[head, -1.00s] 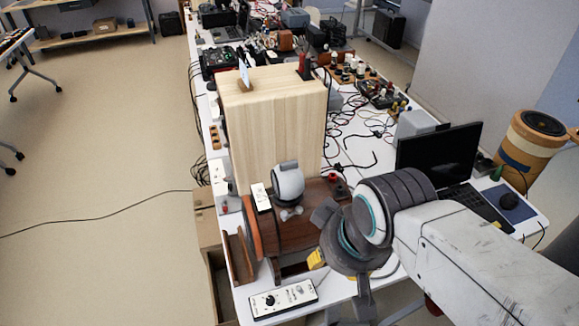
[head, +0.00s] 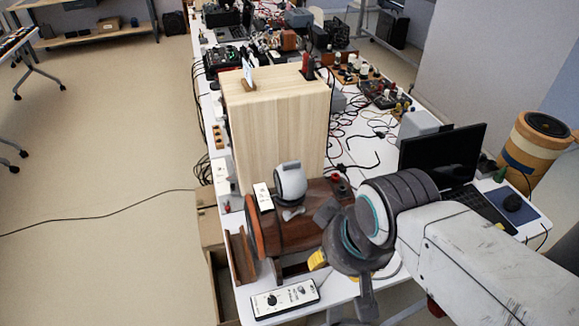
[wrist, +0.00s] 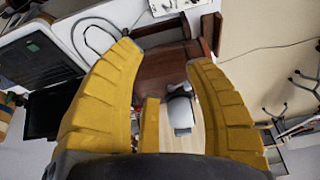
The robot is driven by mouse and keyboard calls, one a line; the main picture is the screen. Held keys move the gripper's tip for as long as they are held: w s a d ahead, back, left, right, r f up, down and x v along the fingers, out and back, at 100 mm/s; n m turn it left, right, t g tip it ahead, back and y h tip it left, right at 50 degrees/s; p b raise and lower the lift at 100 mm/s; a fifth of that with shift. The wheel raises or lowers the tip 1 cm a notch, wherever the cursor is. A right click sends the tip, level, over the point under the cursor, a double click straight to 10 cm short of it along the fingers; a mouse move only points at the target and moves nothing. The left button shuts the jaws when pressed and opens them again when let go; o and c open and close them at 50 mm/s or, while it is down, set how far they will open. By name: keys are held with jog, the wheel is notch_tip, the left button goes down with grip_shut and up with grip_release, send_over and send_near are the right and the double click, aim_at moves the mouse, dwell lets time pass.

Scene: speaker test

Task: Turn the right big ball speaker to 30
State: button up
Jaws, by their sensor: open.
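A white and grey ball-shaped device (head: 290,185), which looks like the ball speaker, sits on a brown wooden drum-shaped body (head: 318,208) on the near table. I cannot read any scale or setting on it. My gripper (head: 318,260) hangs over the near side of the wooden body, to the lower right of the ball, partly hidden by my wrist. In the wrist view my gripper (wrist: 163,58) has its yellow fingers spread wide with nothing between their tips. The white ball (wrist: 180,108) shows beyond them, beside the brown body (wrist: 160,75). The fingers appear apart from the ball.
A tall pale wooden box (head: 280,125) stands behind the ball. A white control box with a knob (head: 285,299) lies at the near edge. A monitor (head: 442,155) and an orange drum with a black top (head: 535,150) are at right. Cables and equipment crowd the table behind.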

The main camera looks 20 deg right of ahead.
jog(key=w+r+n+p, duration=0.1)
jog(key=w+r+n, duration=0.2)
jog(key=w+r, duration=0.15)
notch_tip(320, 180, up, 2)
jog(key=n+g+p, duration=0.4)
jog(key=n, duration=1)
send_over(290, 161)
jog(key=s, duration=0.1)
jog(key=shift+w+f+n, duration=0.25)
jog(key=shift+w+n, duration=0.15)
jog(key=shift+w, duration=0.1)
jog(key=shift+w+f, duration=0.1)
jog(key=shift+f, duration=3.6)
grip_shut()
